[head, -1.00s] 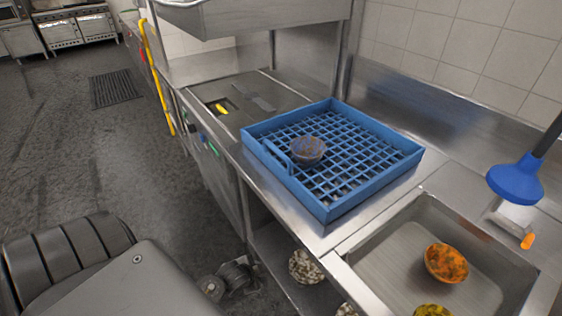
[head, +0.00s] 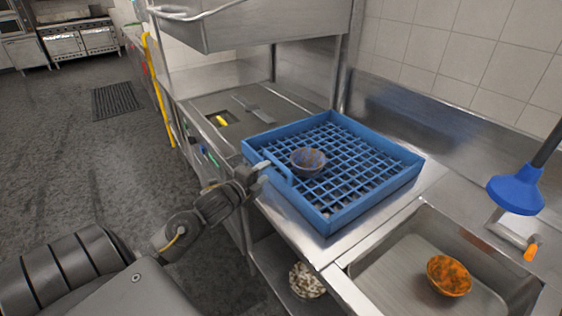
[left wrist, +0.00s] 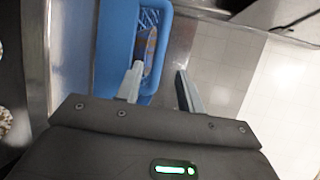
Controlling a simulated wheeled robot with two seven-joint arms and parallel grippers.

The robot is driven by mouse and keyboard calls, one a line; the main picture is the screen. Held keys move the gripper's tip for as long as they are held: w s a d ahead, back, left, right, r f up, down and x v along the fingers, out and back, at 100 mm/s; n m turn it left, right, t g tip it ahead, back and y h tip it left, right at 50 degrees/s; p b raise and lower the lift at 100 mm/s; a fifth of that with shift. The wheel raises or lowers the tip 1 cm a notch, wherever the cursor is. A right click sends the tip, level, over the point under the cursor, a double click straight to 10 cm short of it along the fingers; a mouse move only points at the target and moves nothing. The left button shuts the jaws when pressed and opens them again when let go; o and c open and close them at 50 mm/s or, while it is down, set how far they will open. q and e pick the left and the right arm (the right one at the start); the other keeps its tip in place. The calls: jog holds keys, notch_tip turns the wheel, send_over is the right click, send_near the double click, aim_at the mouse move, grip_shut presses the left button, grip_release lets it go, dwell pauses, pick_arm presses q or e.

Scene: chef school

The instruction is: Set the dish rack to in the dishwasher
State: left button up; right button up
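The blue dish rack (head: 345,213) sits flat on the steel counter beside the dishwasher, with a speckled bowl (head: 308,161) inside its near-left part. The dishwasher's bed (head: 285,108) is to the left of the rack, and its hood (head: 275,22) is raised above. My left gripper (head: 262,167) is at the rack's left side, by the handle cut-out. In the left wrist view, the open fingers (left wrist: 160,82) are on either side of the rack's handle edge (left wrist: 158,55); contact is unclear. My right gripper is out of view.
A sink (head: 400,262) with an orange speckled bowl (head: 448,275) is at the right. A blue plunger-shaped tool (head: 517,188) stands beyond it. Another bowl (head: 306,281) is on the shelf below. A yellow pole (head: 157,90) stands left of the dishwasher.

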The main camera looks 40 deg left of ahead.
aim_at(276, 164)
pick_arm(q)
jog(key=w, duration=0.3)
jog(key=w+f+p, duration=0.1)
jog(key=w, duration=0.2)
jog(key=w+a+f+p, duration=0.1)
jog(key=w, duration=0.3)
jog(key=shift+w, duration=0.1)
grip_shut()
